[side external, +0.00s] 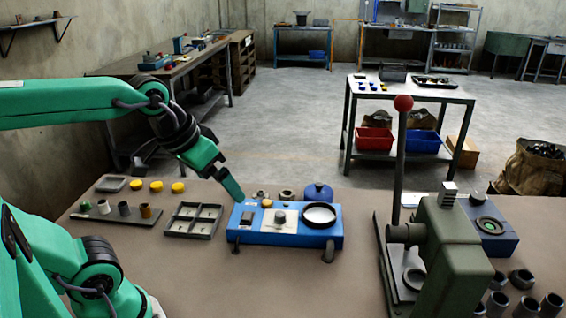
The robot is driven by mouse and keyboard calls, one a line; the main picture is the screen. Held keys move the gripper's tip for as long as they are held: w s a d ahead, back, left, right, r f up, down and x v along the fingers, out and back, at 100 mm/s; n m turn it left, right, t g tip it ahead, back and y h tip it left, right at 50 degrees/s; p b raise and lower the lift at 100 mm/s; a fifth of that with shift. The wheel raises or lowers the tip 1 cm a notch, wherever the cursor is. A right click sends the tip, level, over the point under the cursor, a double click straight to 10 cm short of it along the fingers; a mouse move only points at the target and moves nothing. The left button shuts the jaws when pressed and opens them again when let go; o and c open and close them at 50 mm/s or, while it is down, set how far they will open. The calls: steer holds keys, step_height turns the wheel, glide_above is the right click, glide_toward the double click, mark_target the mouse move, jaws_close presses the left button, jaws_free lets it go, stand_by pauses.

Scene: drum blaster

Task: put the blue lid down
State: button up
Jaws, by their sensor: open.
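A dark blue domed lid with a small knob (318,192) is at the back right of the blue fixture box (285,238). I cannot tell whether it rests on the table behind the box or on the box's back edge. My gripper (232,187) is open, with its green finger pointing down to the right near the box's back left corner. It is to the left of the lid and apart from it. The other finger is not clearly visible. The box carries a round white dish with a dark rim (319,214), a pale plate with a grey knob (279,220) and a dark block.
A grey compartment tray (193,220) lies left of the box, with several small cylinders and yellow discs (157,186) further left. A green lever press (450,250) with a tall red-knobbed handle stands at right. Several metal cups are at front right. The front middle table is clear.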

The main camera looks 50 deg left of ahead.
steer(key=shift+s+d+f+m, duration=0.1)
steer(key=shift+s+f+m, duration=0.5)
steer(key=shift+s+f, duration=0.45)
